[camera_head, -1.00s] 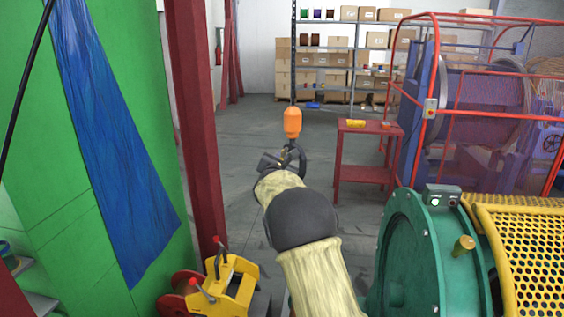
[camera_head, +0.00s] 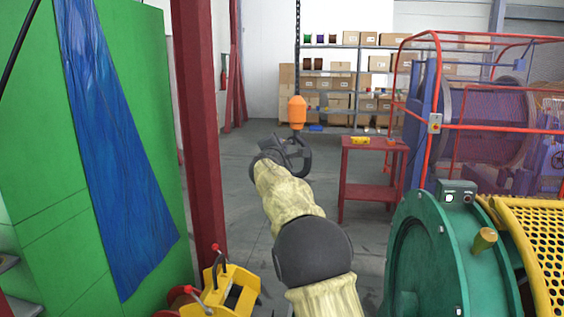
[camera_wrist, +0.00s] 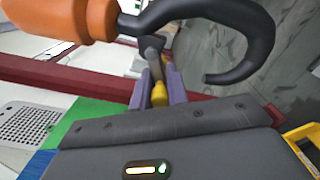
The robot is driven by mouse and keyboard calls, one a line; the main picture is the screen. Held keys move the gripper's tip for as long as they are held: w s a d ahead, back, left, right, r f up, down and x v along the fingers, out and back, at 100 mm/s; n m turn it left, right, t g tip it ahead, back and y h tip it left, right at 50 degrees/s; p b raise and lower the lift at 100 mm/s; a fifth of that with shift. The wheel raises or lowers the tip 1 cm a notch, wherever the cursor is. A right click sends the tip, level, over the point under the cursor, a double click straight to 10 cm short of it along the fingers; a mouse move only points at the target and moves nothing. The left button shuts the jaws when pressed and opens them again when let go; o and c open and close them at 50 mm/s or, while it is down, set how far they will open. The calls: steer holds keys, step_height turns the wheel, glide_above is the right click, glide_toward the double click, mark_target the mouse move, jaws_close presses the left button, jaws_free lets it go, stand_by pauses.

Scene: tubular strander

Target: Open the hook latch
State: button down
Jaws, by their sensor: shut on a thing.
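The dark hook (camera_head: 305,157) hangs below an orange block (camera_head: 297,111) on a chain, ahead of me. In the wrist view the hook (camera_wrist: 262,35) curves across the top right, beside the orange block (camera_wrist: 60,18). The grey latch (camera_wrist: 151,47) runs down from near the hook's shank, with a yellow part between my purple fingers. My gripper (camera_wrist: 160,92) is shut on this latch. In the wrist view a gap shows between the latch and the hook's tip. In the head view my gripper (camera_head: 280,150) is at the hook's left side; the latch is too small to make out there.
A red table (camera_head: 368,190) stands behind and right of the hook. A green machine (camera_head: 425,255) with a yellow mesh guard (camera_head: 540,245) is at the right front. A red post (camera_head: 199,130) and a yellow device (camera_head: 233,292) are at left. Floor behind the hook is clear.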

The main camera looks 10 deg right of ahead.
steer(key=shift+a+r+m+b, duration=0.1)
steer(key=shift+r+m+b, duration=0.15)
steer(key=shift+m+b, duration=0.5)
steer(key=shift+a+r+m+b, duration=0.1)
steer(key=shift+r+m+b, duration=0.15)
steer(key=shift+m, duration=0.9)
steer(key=shift+d, duration=0.1)
steer(key=c, duration=1.4)
jaws_free()
steer(key=shift+o, duration=0.2)
steer(key=b+v, duration=0.8)
steer(key=v, duration=0.9)
steer(key=shift+s, duration=0.15)
